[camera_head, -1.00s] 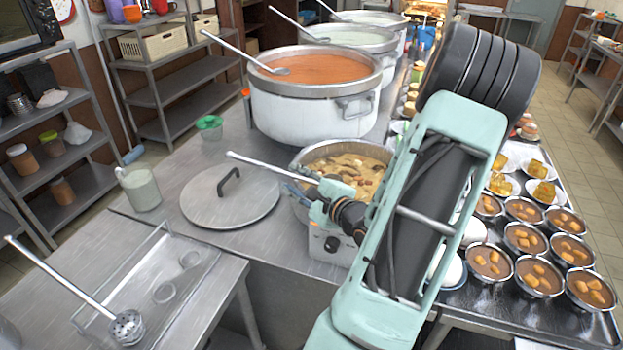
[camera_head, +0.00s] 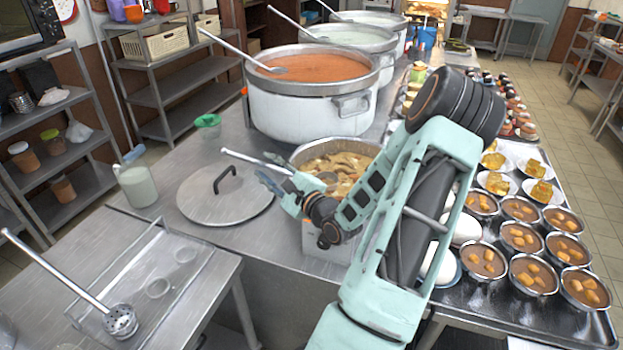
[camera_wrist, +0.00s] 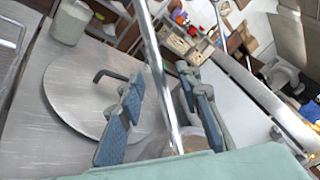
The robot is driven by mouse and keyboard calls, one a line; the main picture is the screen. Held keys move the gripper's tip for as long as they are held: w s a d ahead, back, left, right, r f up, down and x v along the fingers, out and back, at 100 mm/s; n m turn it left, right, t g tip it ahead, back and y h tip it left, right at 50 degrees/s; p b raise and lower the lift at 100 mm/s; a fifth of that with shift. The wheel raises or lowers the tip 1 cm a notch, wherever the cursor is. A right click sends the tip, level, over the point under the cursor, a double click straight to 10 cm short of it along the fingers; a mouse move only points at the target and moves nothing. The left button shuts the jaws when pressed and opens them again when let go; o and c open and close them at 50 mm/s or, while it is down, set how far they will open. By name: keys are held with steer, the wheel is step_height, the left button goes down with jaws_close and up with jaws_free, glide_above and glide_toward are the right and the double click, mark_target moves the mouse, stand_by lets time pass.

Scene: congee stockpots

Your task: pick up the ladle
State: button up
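A metal ladle (camera_head: 240,157) rests in the small pot of stew (camera_head: 328,162), its handle sticking out over the rim to the left. My gripper (camera_head: 272,172) is at the pot's left rim, close to this handle. In the wrist view the ladle handle (camera_wrist: 153,52) runs between the two blue-padded fingers of my gripper (camera_wrist: 163,88). The fingers are apart, with gaps seen on both sides of the handle. The ladle's bowl is hidden, and I cannot tell whether a finger touches the handle.
A round lid (camera_head: 225,205) lies left of the pot. Large stockpots (camera_head: 300,110) with their own ladles stand behind. Filled bowls (camera_head: 528,275) crowd the right counter. A perforated ladle (camera_head: 120,320) lies front left.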

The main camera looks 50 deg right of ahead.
steer(key=shift+w+d, duration=0.1)
steer(key=shift+w, duration=0.8)
steer(key=shift+c, duration=0.4)
jaws_close()
